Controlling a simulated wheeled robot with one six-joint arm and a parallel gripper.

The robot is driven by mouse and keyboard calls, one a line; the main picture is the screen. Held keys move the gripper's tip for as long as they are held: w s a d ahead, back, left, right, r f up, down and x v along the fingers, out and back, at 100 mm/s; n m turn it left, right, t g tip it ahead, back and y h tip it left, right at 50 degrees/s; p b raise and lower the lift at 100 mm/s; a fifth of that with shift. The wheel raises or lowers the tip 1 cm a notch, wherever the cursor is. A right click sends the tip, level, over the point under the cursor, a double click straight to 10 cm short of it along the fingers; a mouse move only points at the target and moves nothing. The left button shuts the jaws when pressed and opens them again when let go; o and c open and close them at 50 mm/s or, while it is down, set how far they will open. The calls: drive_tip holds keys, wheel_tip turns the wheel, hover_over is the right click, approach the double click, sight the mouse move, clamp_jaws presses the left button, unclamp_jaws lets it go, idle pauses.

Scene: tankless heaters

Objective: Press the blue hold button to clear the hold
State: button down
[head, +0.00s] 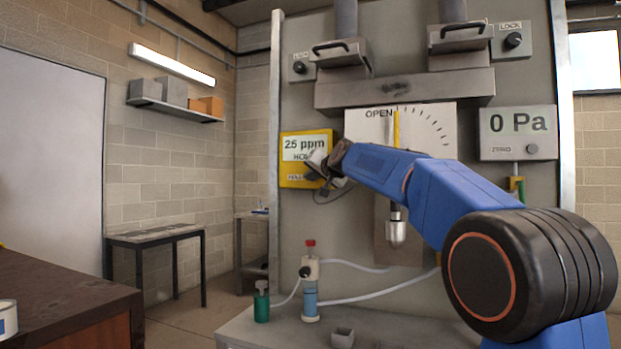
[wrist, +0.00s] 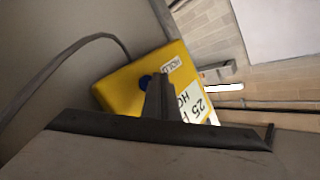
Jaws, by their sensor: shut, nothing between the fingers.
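The yellow gas meter (head: 287,182) hangs on the grey panel at the left. Its display reads 25 ppm, with a partly covered HOLD line below. My gripper (head: 318,160) is in front of the meter's right side and covers part of it. In the wrist view the meter (wrist: 120,88) appears tilted, and its blue hold button (wrist: 146,81) peeks out beside my shut gripper (wrist: 160,82). The fingertips overlap the button's edge in the picture; I cannot tell whether they touch it. In the head view I cannot make out the button.
A dial plate (head: 430,130) marked OPEN and a 0 Pa gauge (head: 518,133) are on the panel to the right. A bottle with a red cap (head: 310,270) and tubing stand on the ledge below. A cable (wrist: 70,60) runs from the meter in the wrist view.

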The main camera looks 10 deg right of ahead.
drive_tip(key=shift+w+d+f, duration=0.2)
drive_tip(key=shift+d+f, duration=0.1)
drive_tip(key=shift+d, duration=0.35)
drive_tip(key=shift+s+f, duration=0.35)
drive_tip(key=shift+f, duration=0.05)
drive_tip(key=shift+s, duration=0.15)
drive_tip(key=s+a, duration=0.3)
drive_tip(key=s, duration=0.2)
drive_tip(key=shift+a+r, duration=0.15)
drive_tip(key=shift+r, duration=0.15)
